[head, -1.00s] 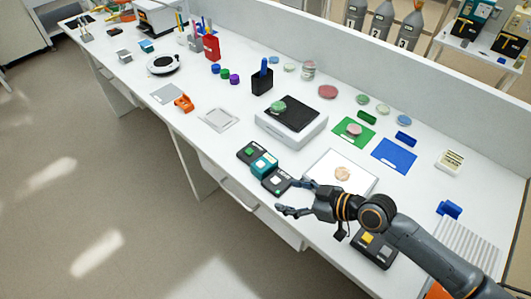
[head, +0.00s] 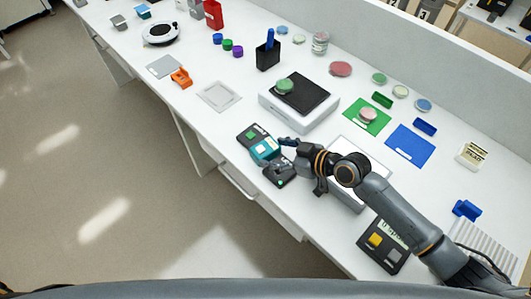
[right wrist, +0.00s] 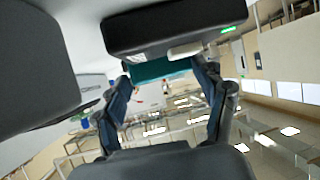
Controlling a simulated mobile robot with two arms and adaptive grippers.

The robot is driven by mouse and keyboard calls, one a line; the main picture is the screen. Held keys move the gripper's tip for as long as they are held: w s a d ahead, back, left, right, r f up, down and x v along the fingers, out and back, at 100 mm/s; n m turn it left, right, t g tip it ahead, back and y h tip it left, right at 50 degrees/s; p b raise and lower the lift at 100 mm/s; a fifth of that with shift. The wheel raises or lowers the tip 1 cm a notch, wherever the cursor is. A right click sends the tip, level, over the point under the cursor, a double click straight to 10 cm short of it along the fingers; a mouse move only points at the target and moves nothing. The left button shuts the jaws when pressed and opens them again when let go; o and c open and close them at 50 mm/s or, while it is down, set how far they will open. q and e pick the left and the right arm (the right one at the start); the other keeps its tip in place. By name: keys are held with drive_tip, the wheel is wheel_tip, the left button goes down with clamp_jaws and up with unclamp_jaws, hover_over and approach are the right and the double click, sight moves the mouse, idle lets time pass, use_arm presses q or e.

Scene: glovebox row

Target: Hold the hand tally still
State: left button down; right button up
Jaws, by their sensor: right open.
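Three small blocks stand in a row near the bench's front edge. The middle one is a teal block (head: 264,151), which I take to be the hand tally; none has a label I can read as such. A black block with a green button (head: 251,135) is on its far side and a black block with a green mark (head: 279,174) on its near side. My right gripper (head: 269,158) is open, its fingers on either side of the teal block. In the right wrist view the teal block (right wrist: 160,69) shows between the fingers, partly hidden behind a black block (right wrist: 175,27). Contact is unclear. My left gripper is out of view.
A white scale with a black plate (head: 300,98) stands behind the blocks. A white box (head: 345,190) lies under my right forearm. A black device with yellow and grey buttons (head: 384,245) is nearer right. The bench (head: 200,125) is free left of the blocks.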

drive_tip(key=shift+w+a+f+b, duration=0.15)
drive_tip(key=shift+a+f+b, duration=0.15)
drive_tip(key=shift+a+f, duration=0.2)
drive_tip(key=shift+w+a+f, duration=0.1)
drive_tip(key=shift+w+a, duration=0.05)
drive_tip(key=shift+a, duration=0.05)
drive_tip(key=shift+w+a+f, duration=0.1)
drive_tip(key=shift+w+a, duration=0.05)
drive_tip(key=shift+w, duration=0.05)
drive_tip(key=shift+o, duration=0.8)
drive_tip(key=shift+c, duration=0.6)
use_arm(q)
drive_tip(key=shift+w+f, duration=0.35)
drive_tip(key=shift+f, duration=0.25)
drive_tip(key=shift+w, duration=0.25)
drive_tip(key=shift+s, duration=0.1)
use_arm(e)
drive_tip(key=shift+c, duration=0.2)
drive_tip(key=shift+s, duration=0.1)
drive_tip(key=shift+c, duration=1.2)
